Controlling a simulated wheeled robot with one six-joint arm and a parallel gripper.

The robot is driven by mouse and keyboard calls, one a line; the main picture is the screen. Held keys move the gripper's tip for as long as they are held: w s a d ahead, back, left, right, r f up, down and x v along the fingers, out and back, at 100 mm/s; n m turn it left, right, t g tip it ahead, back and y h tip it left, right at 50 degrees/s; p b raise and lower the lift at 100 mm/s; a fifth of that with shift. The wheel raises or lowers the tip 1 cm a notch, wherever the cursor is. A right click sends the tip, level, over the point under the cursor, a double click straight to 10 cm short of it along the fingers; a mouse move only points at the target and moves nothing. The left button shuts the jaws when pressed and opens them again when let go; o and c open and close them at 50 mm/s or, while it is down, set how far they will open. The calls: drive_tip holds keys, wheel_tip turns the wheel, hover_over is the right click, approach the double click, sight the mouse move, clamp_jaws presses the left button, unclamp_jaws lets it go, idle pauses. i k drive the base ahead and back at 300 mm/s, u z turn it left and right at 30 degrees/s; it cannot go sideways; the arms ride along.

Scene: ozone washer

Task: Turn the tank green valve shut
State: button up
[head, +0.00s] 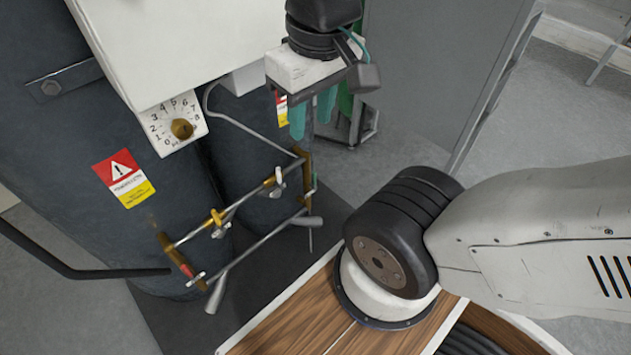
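My gripper (312,118) hangs down at the top centre, with a white body and two green fingers. The fingers are apart, with nothing seen between them. Below it, brass and steel pipework runs along the front of the dark tanks (175,200). A small green-marked part (314,182) sits at the pipework's right end, close to a grey lever (305,221); I take this as the green valve. My gripper is above this end and not touching it. Whether the valve is open or shut, I cannot tell.
Other grey levers (217,293) and a red-marked part (187,270) sit on the left of the pipework. A white box with a dial (180,128) overhangs the tanks. A black bar (90,272) juts in at left. A grey cabinet (440,70) stands behind.

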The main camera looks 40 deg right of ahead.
sight(313, 185)
drive_tip(key=z, duration=2.1)
drive_tip(key=k, duration=0.7)
drive_tip(key=u, duration=1.95)
